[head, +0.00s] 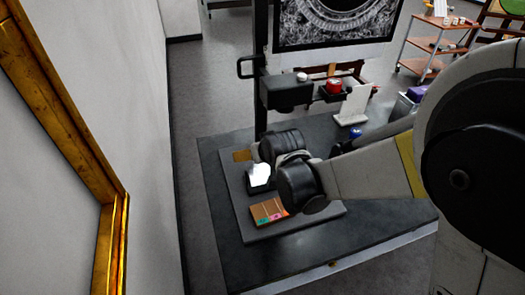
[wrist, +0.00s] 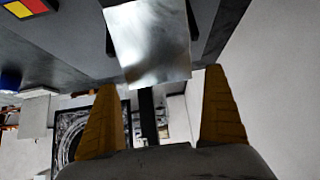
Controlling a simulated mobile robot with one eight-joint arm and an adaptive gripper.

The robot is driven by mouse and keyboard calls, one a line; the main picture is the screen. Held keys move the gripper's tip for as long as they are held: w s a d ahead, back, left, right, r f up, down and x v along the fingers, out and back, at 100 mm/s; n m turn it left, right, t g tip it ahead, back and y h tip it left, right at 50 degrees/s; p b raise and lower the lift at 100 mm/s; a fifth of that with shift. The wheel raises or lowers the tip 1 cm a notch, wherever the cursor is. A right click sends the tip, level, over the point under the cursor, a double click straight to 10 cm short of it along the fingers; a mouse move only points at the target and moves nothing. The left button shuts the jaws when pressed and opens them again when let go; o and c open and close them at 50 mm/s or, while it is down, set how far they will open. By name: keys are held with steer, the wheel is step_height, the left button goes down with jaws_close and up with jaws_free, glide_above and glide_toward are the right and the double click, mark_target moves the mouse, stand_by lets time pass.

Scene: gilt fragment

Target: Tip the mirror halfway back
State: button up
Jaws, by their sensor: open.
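A flat silvery rectangular panel, which looks like the mirror (wrist: 152,48), is at the upper middle of the wrist view, with dark parts beside it. In the head view, a small bright white panel (head: 260,174) on a dark holder above the grey board looks like the same mirror, partly behind my arm. My gripper (wrist: 162,79) is open, its two orange-brown fingers wide apart on either side of the panel's lower edge in the picture. Nothing is held between them. In the head view the fingers are mostly hidden.
A grey board (head: 308,222) on the dark table (head: 230,245) carries a brown card (head: 268,211) with coloured patches. A gilt frame (head: 62,112) hangs on the left wall.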

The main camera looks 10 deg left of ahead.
steer(key=v, duration=1.1)
steer(key=shift+s, duration=0.15)
steer(key=shift+d+r, duration=0.1)
steer(key=shift+d, duration=0.05)
